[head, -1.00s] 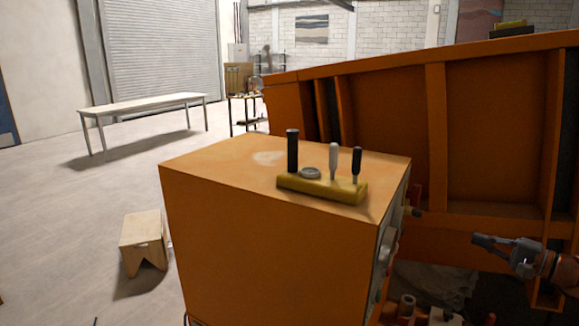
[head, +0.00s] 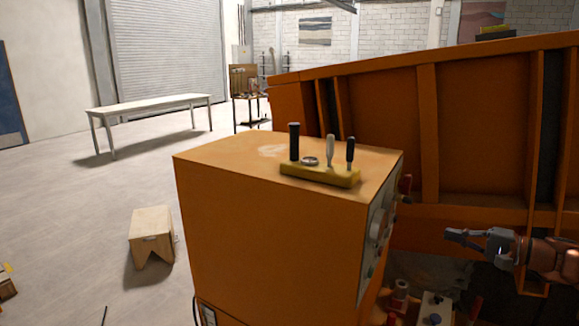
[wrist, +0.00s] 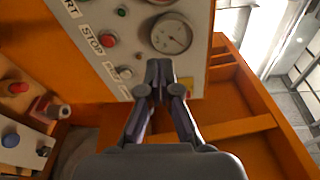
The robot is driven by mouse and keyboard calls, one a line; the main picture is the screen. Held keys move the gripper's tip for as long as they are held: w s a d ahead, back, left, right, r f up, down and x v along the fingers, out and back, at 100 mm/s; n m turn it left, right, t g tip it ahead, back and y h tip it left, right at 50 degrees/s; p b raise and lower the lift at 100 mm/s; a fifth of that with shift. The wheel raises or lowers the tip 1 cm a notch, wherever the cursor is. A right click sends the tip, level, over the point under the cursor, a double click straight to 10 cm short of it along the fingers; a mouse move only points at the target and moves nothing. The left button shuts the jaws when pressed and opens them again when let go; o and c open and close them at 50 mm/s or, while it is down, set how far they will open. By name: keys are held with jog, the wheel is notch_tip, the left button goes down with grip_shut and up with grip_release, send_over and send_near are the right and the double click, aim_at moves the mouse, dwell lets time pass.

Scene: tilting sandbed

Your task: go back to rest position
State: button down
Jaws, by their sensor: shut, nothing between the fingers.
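My gripper (head: 462,237) is at the right of the head view, shut and empty, to the right of the orange control cabinet (head: 270,235) and in front of the orange sandbed wall (head: 485,130). In the wrist view my gripper (wrist: 160,75) points toward the cabinet's panel (wrist: 130,30), its closed fingertips overlapping the panel below the round gauge (wrist: 172,35) in the picture. I cannot tell the exact gap, but the head view shows it apart from the cabinet. A red stop button (wrist: 108,40) is left of the fingers.
On the cabinet top is a yellow block (head: 320,175) with several levers. A wooden stool (head: 151,236) and a long white table (head: 150,104) stand to the left on open floor. Below my gripper are boxes with buttons (head: 435,308); the sandbed wall rises behind.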

jog(key=s+a+r+n+g, duration=0.1)
jog(key=s+a+n+g, duration=0.25)
jog(key=a, duration=0.95)
jog(key=s+a+r+n+g, duration=0.1)
jog(key=s+a+n+g, duration=0.3)
jog(key=a, duration=0.8)
jog(key=s+a+f+n+g+h, duration=0.1)
jog(key=s+a+f+g+h, duration=0.1)
jog(key=s+a, duration=0.3)
jog(key=s+a+f+g+h, duration=0.1)
jog(key=s+a+g+h, duration=0.1)
jog(key=s, duration=0.5)
jog(key=s+d+f+h, duration=0.2)
jog(key=s+f, duration=0.1)
jog(key=s, duration=0.3)
jog(key=s+d+f+n+g+h, duration=0.1)
jog(key=s+d+f+h, duration=0.2)
jog(key=s, duration=0.4)
jog(key=s+d+f+h, duration=0.3)
jog(key=s, duration=0.4)
jog(key=shift+s+f, duration=0.25)
jog(key=shift+f, duration=0.1)
